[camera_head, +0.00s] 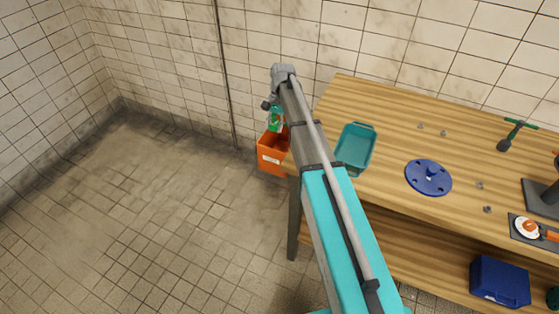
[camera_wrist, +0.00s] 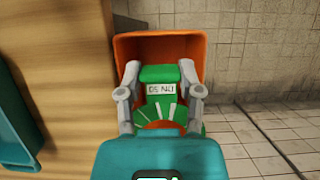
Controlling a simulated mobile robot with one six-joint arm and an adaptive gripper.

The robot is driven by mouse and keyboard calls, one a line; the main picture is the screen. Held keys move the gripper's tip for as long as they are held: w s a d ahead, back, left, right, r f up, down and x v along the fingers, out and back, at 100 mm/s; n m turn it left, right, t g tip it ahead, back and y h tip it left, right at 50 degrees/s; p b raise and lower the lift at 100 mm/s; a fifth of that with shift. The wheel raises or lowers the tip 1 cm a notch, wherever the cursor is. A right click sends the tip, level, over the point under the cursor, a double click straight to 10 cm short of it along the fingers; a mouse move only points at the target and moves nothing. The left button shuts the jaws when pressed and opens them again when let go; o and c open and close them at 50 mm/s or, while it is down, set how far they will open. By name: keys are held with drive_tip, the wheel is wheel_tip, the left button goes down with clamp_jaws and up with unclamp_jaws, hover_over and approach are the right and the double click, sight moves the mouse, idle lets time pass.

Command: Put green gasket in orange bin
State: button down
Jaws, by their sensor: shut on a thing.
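The green gasket (camera_wrist: 160,76) is a green piece with a white lettered label, held between the two grey fingers of my gripper (camera_wrist: 160,92) in the wrist view. In the head view the green gasket (camera_head: 276,122) shows small at the end of my arm, with my gripper (camera_head: 272,108) partly hidden by the arm. The orange bin (camera_head: 270,157) stands by the left end of the table, close to the wall, just below the gasket in the picture. In the wrist view the orange bin (camera_wrist: 160,43) opens behind the gasket, which hides much of its inside. The exact height between them cannot be told.
The wooden table (camera_head: 400,105) is on the right, with a teal tray (camera_head: 355,148) near its left end, a blue flanged disc (camera_head: 428,177) and several small parts. A blue case (camera_head: 500,282) sits on the lower shelf. The tiled floor (camera_head: 150,220) on the left is clear.

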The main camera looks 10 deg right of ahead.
sight(275, 161)
idle(0.3)
wheel_tip(275, 161, down, 14)
drive_tip(key=b, duration=1.4)
drive_tip(key=shift+f, duration=0.1)
drive_tip(key=shift+f+b, duration=1.9)
drive_tip(key=shift+b, duration=0.1)
drive_tip(key=shift+f+b, duration=0.6)
drive_tip(key=shift+c, duration=1.3)
unclamp_jaws()
drive_tip(key=shift+r, duration=0.25)
